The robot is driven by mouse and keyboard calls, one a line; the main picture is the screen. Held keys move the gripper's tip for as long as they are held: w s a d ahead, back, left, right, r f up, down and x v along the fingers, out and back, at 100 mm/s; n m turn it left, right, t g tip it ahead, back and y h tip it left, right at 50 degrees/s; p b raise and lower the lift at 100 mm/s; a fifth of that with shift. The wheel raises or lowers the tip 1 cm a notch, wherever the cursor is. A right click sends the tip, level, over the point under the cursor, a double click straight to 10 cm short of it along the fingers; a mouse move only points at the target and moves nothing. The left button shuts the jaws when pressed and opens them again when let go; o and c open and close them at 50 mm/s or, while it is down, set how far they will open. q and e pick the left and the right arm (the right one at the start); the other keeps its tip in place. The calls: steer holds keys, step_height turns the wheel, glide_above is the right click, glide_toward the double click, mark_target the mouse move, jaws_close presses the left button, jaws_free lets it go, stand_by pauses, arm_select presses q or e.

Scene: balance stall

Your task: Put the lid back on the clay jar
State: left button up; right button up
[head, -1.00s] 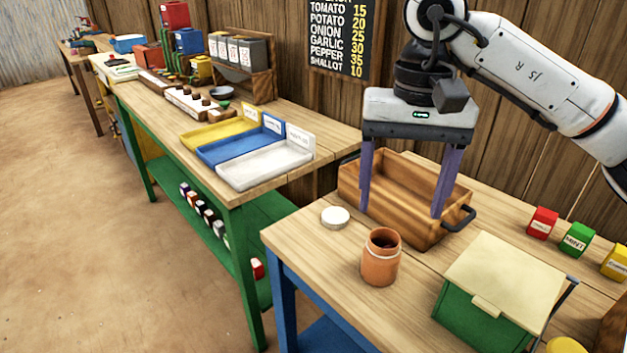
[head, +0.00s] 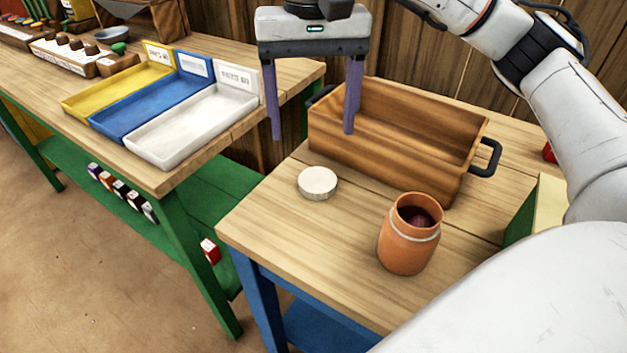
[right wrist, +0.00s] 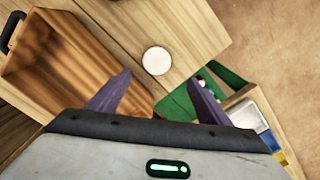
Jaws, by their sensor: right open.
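The clay jar (head: 408,243) stands upright and uncovered on the near table, with something dark reddish inside it. The round white lid (head: 318,182) lies flat on the table to the left of the jar, apart from it. It also shows in the right wrist view (right wrist: 157,60), ahead of the fingers. My right gripper (head: 312,134) is open and empty, its purple fingers pointing down above and behind the lid. In the right wrist view my right gripper (right wrist: 155,90) has its fingers wide apart. My left gripper is not in view.
A wooden crate (head: 390,150) with dark handles stands behind the lid and jar. A green box (head: 520,218) is partly hidden by my arm at the right. Yellow, blue and white trays (head: 195,125) lie on the neighbouring table. The table front is clear.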

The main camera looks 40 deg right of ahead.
glide_above(318, 179)
steer(key=shift+w+a+f+b, duration=0.1)
steer(key=shift+w+f, duration=0.05)
steer(key=shift+f, duration=0.7)
steer(key=shift+w+a+f+b, duration=0.1)
steer(key=shift+f, duration=0.75)
steer(key=shift+w+a+f+b, duration=0.1)
steer(key=shift+w+f, duration=0.05)
steer(key=shift+f, duration=0.7)
steer(key=shift+f, duration=0.1)
steer(key=f, duration=0.5)
steer(key=shift+s+d, duration=0.3)
steer(key=shift+s, duration=0.05)
steer(key=c, duration=1.1)
